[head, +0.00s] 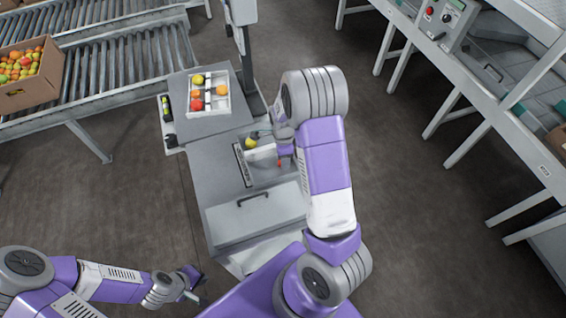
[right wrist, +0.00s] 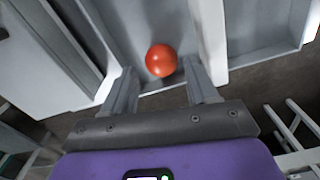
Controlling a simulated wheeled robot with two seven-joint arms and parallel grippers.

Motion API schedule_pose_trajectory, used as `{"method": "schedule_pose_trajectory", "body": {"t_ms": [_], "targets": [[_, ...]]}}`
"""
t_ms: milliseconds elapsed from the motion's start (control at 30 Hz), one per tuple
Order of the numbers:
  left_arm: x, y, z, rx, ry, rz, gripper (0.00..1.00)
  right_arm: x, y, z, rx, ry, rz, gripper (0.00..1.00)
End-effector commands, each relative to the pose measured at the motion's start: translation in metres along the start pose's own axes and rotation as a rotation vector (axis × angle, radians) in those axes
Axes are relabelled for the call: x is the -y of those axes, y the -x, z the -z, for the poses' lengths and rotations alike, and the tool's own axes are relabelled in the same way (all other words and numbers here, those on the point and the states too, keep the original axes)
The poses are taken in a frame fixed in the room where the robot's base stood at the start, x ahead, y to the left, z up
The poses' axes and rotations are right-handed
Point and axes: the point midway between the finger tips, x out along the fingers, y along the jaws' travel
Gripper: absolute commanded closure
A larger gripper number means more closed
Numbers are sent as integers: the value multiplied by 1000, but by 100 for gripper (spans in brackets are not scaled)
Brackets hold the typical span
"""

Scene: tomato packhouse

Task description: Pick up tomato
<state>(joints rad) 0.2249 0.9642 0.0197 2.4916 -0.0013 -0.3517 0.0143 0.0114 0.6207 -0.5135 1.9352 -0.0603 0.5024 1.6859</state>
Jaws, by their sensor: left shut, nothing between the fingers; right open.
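In the right wrist view a round orange-red tomato (right wrist: 161,60) lies in a grey trough, between and just beyond the fingertips of my right gripper (right wrist: 160,83). The fingers are open with nothing held; I cannot tell whether they touch the tomato. In the head view a bit of red (head: 280,162) shows beside my right wrist, which hides most of that spot. A yellow tomato (head: 251,143) lies near it in the same grey station. My left gripper (head: 191,291) is shut and empty, low at the left, away from the tomatoes.
A white divided tray (head: 192,112) with several tomatoes stands on the station's far end, beside a grey post. A cardboard box (head: 30,93) of tomatoes sits on the roller conveyor at left. The drawer front (head: 258,218) is nearer me. Open floor lies to the right.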

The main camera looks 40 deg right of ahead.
Motion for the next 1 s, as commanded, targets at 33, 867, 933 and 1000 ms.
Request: {"method": "schedule_pose_trajectory", "body": {"t_ms": [33, 867, 933, 1000], "targets": [[3, -7, 1, -1, 0, 0, 100, 0, -12, 1, -1, 0, -3, 42], [5, -14, 1, -1, 0, 0, 100, 0, -35, 0, 0, 0, 0, 70], [5, -12, 1, -1, 0, 0, 100, 1, -32, 0, 0, 0, 1, 70], [3, -10, 1, -1, 0, 0, 100, 1, -24, 0, 1, 1, 2, 70]]}}
